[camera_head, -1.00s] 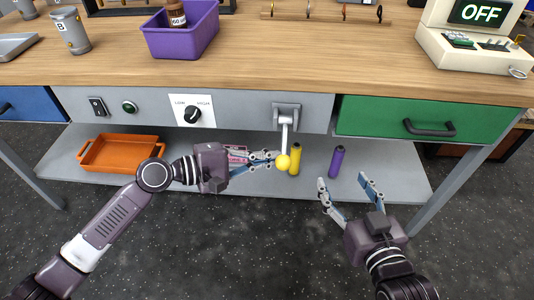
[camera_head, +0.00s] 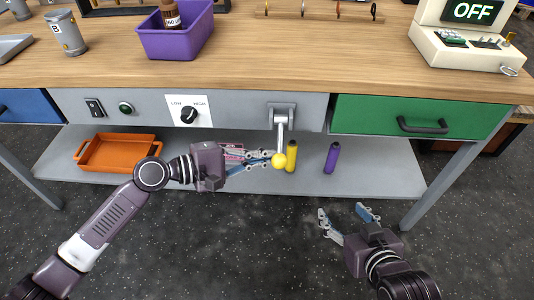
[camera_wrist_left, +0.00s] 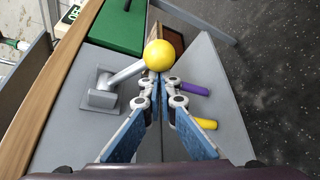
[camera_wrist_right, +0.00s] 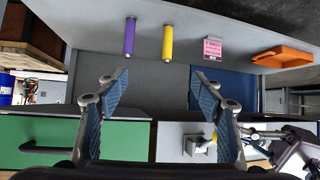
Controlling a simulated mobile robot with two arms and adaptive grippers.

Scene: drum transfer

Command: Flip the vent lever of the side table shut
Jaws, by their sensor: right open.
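The vent lever (camera_head: 281,135) hangs from a grey bracket on the side table's front panel (camera_head: 245,106), with a yellow ball knob (camera_head: 279,161) at its lower end. My left gripper (camera_head: 270,159) has its fingertips close beside the knob, on its left in the head view. In the left wrist view the fingertips (camera_wrist_left: 161,82) are together, and the knob (camera_wrist_left: 160,55) lies just past them, not between them. Whether they touch is unclear. My right gripper (camera_head: 345,213) is open and empty, low in front of the table; its parted fingers show in the right wrist view (camera_wrist_right: 163,90).
The lower shelf (camera_head: 390,180) carries an orange tray (camera_head: 112,153), a yellow cylinder (camera_head: 292,154) behind the knob, and a purple cylinder (camera_head: 332,158). A black dial (camera_head: 189,114) and green drawer (camera_head: 365,112) flank the lever. The floor in front is clear.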

